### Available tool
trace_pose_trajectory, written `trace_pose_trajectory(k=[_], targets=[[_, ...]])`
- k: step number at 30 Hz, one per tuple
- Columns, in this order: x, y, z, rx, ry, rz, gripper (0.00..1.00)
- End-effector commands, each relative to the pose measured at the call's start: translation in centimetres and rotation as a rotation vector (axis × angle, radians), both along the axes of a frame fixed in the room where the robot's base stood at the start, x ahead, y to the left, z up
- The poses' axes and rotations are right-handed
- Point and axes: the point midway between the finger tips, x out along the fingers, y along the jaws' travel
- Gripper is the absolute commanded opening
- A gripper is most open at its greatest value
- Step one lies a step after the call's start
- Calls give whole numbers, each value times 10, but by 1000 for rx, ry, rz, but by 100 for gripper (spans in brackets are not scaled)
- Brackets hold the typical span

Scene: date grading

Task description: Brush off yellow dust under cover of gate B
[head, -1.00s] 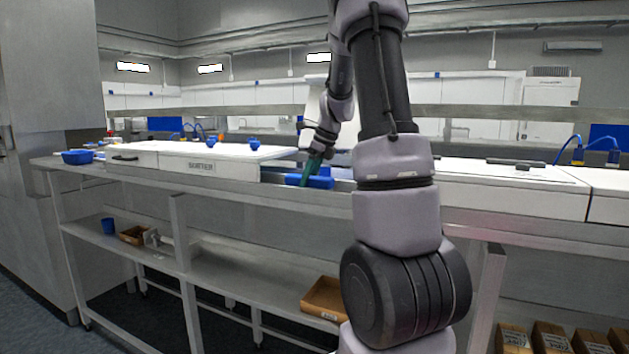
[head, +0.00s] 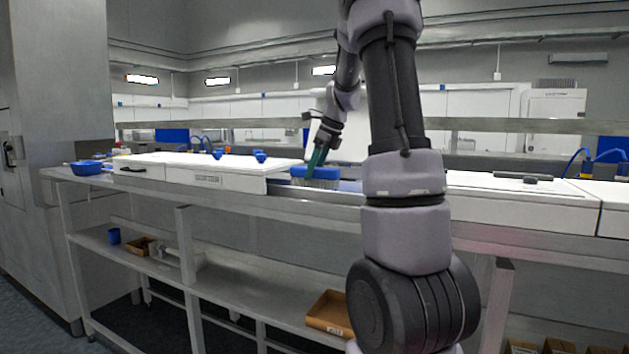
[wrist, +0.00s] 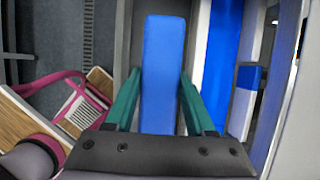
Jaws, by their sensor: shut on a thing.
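My gripper (head: 317,160), with green fingers, is shut on a blue-backed brush (head: 316,173). Pale bristles show under its back. The brush is over the gap in the bench line, just right of the long white cover (head: 210,162). In the wrist view the blue back (wrist: 163,60) lies lengthwise between the two green fingers. The white cover has a label plate (head: 208,180) that is too small to read, so I cannot tell which cover is gate B. No yellow dust can be made out.
Another white cover (head: 480,205) stands right of my arm. A blue bowl (head: 87,168) is at the bench's left end. The lower shelf holds a cardboard tray (head: 328,312) and a blue cup (head: 114,236). In the wrist view a blue strip (wrist: 222,50) runs right of the brush.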

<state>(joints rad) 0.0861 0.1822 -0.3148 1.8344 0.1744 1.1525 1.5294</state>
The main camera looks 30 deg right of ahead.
Motion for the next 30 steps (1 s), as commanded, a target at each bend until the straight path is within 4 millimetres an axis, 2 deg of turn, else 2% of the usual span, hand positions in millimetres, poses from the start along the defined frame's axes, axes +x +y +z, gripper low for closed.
trace_pose_trajectory(k=[16, 30], targets=[[0, 0, 53, -1, -2, -1, 3], [0, 0, 57, 0, 0, -1, 3]])
